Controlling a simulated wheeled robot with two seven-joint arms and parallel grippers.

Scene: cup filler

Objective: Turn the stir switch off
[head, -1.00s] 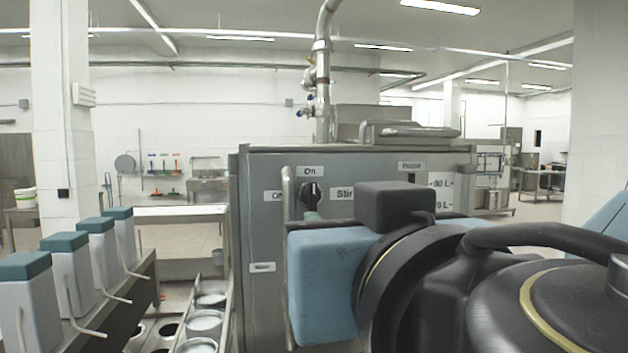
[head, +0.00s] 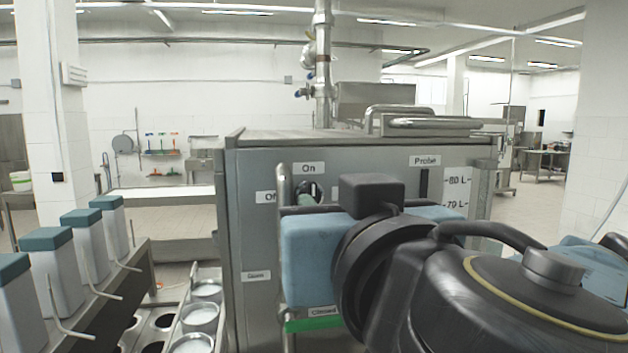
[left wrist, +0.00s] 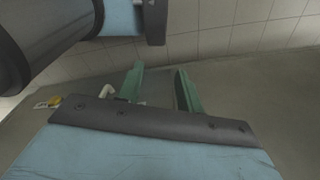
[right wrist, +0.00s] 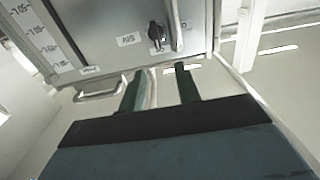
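The stir switch (head: 316,190) is a black knob on the grey machine's front, under the "On" label (head: 309,168) and right of the partly hidden "Off" label (head: 266,197). My gripper partly covers it in the head view. It shows whole in the right wrist view (right wrist: 156,34), beside the "Stir" label (right wrist: 128,40). Its exact setting is hard to read. My right gripper (right wrist: 163,75) is open, its green fingers apart, just short of the panel near the switch. My left gripper (left wrist: 156,78) is open and empty, away from the machine.
A vertical metal bar (head: 284,187) stands in front of the panel, close to the switch. A handle (right wrist: 98,95) shows in the right wrist view. Several teal-topped dispensers (head: 85,235) and a metal rack with cups (head: 200,318) are at left.

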